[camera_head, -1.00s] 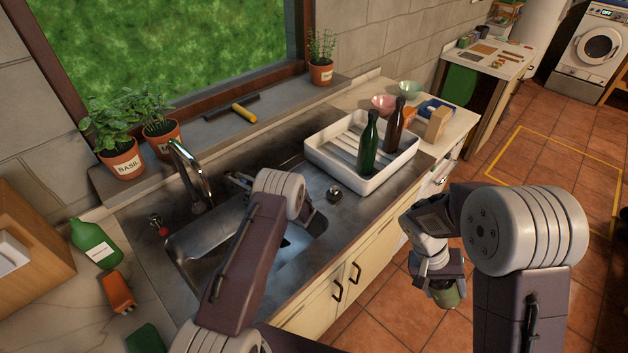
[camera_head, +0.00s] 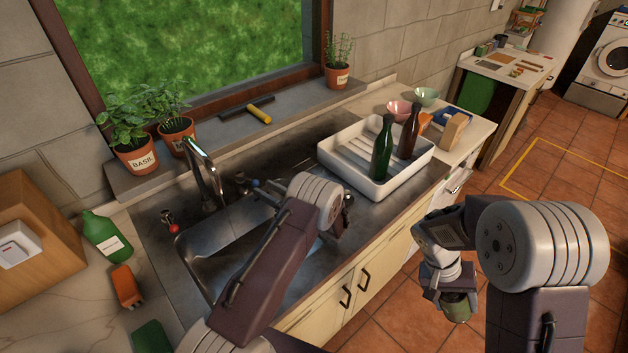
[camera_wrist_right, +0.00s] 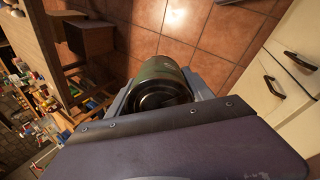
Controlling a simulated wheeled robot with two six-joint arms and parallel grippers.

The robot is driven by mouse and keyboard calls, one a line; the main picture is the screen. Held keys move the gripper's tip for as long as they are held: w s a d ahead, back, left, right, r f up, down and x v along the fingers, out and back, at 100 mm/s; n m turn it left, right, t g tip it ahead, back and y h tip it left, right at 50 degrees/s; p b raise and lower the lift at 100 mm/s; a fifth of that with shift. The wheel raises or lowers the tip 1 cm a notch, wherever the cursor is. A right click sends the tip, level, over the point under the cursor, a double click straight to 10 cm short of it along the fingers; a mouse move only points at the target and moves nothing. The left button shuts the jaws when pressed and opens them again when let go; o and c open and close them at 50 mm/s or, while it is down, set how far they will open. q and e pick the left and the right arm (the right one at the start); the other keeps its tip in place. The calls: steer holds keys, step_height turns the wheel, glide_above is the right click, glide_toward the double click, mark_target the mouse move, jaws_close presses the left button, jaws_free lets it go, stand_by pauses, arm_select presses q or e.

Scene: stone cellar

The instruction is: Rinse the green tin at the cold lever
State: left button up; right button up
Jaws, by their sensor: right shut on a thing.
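The green tin (camera_head: 457,309) is held by my right gripper (camera_head: 452,292), out over the floor in front of the counter. In the right wrist view the tin (camera_wrist_right: 160,70) sits between the jaws, its dark round end facing the camera. The cold lever, with a blue knob (camera_head: 255,183), stands behind the sink (camera_head: 215,240), right of the curved tap (camera_head: 207,165). My left gripper (camera_head: 265,194) is close to this lever, partly hidden by its own arm. I cannot tell whether it touches the lever. No water shows at the spout.
A red-knobbed lever (camera_head: 172,228) stands left of the tap. A white rack (camera_head: 378,188) with a green bottle (camera_head: 383,148) and a brown bottle (camera_head: 409,132) stands right of the sink.

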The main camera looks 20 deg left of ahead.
arm_select(q)
steer(key=v, duration=0.5)
steer(key=shift+a, duration=0.15)
